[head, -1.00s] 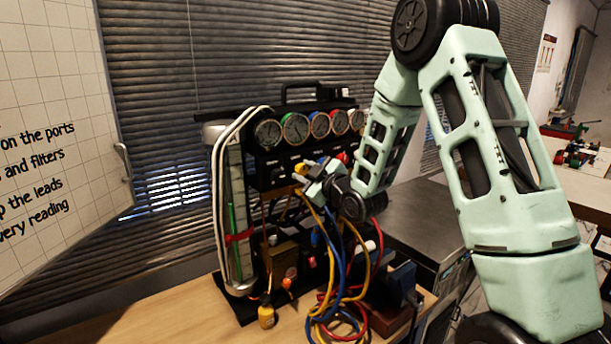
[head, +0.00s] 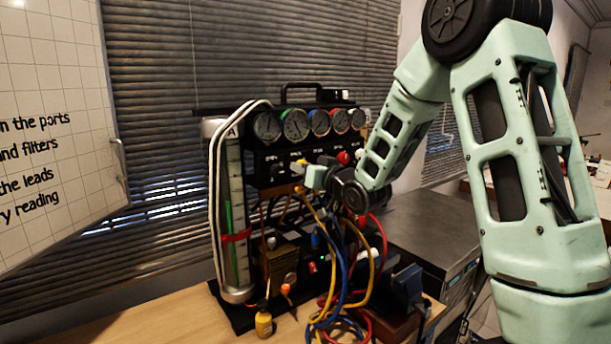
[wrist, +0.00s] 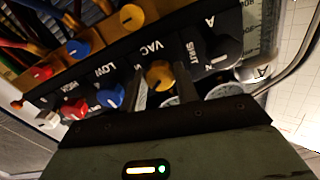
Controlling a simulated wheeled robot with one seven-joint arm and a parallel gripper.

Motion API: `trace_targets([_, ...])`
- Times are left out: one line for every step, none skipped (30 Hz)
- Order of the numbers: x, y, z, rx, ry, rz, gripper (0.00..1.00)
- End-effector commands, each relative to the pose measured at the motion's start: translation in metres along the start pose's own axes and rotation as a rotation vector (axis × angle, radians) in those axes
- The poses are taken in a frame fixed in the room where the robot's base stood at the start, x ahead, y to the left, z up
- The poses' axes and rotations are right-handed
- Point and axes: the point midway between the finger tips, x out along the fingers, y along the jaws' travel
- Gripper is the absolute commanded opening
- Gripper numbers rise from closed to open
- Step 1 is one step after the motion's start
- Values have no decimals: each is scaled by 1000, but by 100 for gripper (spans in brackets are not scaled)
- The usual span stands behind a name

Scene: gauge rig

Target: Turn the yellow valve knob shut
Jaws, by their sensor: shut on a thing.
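The yellow valve knob (wrist: 160,74) sits on the black panel of the gauge rig, near the printed words VAC and SHUT. My gripper (wrist: 163,82) has one finger on each side of the knob and is shut on it. In the head view my gripper (head: 307,173) reaches the rig's front from the right, and only a small yellow part of the knob (head: 302,161) shows beside it. The knob's exact turn angle is hard to read because the fingers cover its sides.
Blue knobs (wrist: 111,95) and red knobs (wrist: 75,109) line the same panel. Round gauges (head: 296,124) stand above. Yellow, blue and red hoses (head: 342,268) hang below my gripper.

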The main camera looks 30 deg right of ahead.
Motion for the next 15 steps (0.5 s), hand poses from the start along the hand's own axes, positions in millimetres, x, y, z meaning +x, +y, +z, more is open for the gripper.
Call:
trace_targets([0, 1, 2, 45, -1, 1, 8])
trace_targets([0, 0, 2, 73, -1, 1, 8])
trace_targets([0, 0, 2, 111, -1, 0, 8])
trace_targets([0, 0, 2, 139, -1, 0, 8])
trace_targets([0, 0, 1, 167, -1, 0, 8])
trace_targets([0, 0, 1, 204, -1, 0, 8])
trace_targets([0, 0, 1, 231, -1, 1, 8])
trace_targets([0, 0, 1, 257, -1, 1, 8])
trace_targets([0, 1, 1, 291, -1, 1, 8])
trace_targets([0, 1, 1, 315, -1, 1, 8])
trace_targets([0, 1, 1, 339, -1, 1, 8])
trace_targets([0, 0, 1, 369, -2, 1, 8])
trace_targets([0, 0, 1, 392, -2, 1, 8])
trace_targets([0, 0, 1, 412, -2, 1, 8])
trace_targets([0, 0, 1, 438, -2, 1, 8])
